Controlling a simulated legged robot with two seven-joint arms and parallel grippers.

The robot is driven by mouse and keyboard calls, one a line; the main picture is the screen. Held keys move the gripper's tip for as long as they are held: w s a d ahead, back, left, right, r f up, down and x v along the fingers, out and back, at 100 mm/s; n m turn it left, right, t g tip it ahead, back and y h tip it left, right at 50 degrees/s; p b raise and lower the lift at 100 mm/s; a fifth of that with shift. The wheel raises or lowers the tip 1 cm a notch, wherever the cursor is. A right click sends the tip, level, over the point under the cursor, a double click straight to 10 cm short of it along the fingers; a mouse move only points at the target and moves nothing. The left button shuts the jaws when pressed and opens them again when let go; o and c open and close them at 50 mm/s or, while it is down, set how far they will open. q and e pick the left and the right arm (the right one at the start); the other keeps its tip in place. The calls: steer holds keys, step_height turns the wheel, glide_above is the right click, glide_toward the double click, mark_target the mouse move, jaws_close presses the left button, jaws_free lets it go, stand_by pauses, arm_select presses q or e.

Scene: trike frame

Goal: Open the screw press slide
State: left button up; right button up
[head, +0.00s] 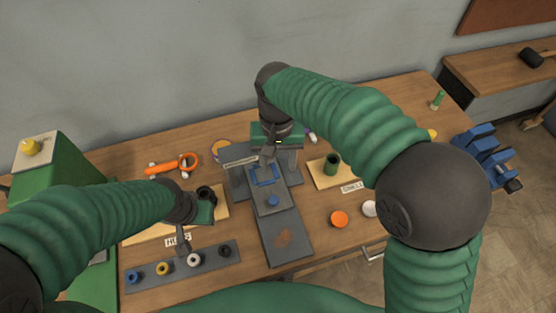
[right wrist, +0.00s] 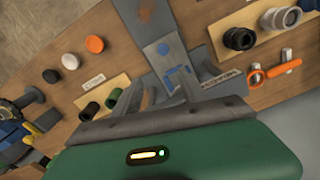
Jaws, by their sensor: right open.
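The screw press (head: 238,184) stands mid-table, a grey metal base with a long flat slide (head: 284,238) running toward me. A blue rectangular outline (head: 265,175) and a blue knob (head: 272,200) are on it. The slide also shows in the right wrist view (right wrist: 157,20), with the blue part (right wrist: 177,78) below it. My right gripper (head: 268,159) is open over the back of the press, fingers pointing down; its green housing hides part of the press. I cannot tell whether it touches anything. My left gripper (head: 181,232) hangs above the left board; its jaws are unclear.
A strip (head: 225,257) with several coloured rings lies front left. A board (head: 318,176) with a green cup (head: 332,164) is right of the press, with orange (head: 339,219) and white (head: 369,208) discs nearby.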

glide_above(274, 197)
steer(key=a, duration=0.1)
step_height(274, 197, down, 10)
steer(key=shift+s+r, duration=0.15)
steer(key=shift+r, duration=0.05)
steer(key=f, duration=0.1)
steer(key=d+f, duration=0.1)
steer(key=f, duration=0.1)
steer(key=f+p, duration=0.1)
steer(key=f, duration=0.1)
steer(key=shift+w+d+f, duration=0.2)
steer(key=shift+d, duration=0.2)
steer(key=shift+s+d+f, duration=0.1)
steer(key=shift+s+f, duration=0.05)
steer(key=shift+f, duration=0.2)
steer(key=shift+s+f, duration=0.1)
steer(key=shift+f, duration=0.05)
steer(key=shift+a+f, duration=0.15)
steer(key=shift+a, duration=0.75)
steer(key=shift+c, duration=2.6)
steer(key=shift+d, duration=0.6)
jaws_close()
arm_select(q)
steer(key=shift+s+a+r, duration=0.65)
steer(key=shift+s+a, duration=0.15)
steer(key=shift+a, duration=0.15)
arm_select(e)
steer(key=shift+a, duration=0.3)
arm_select(q)
steer(key=shift+d, duration=0.15)
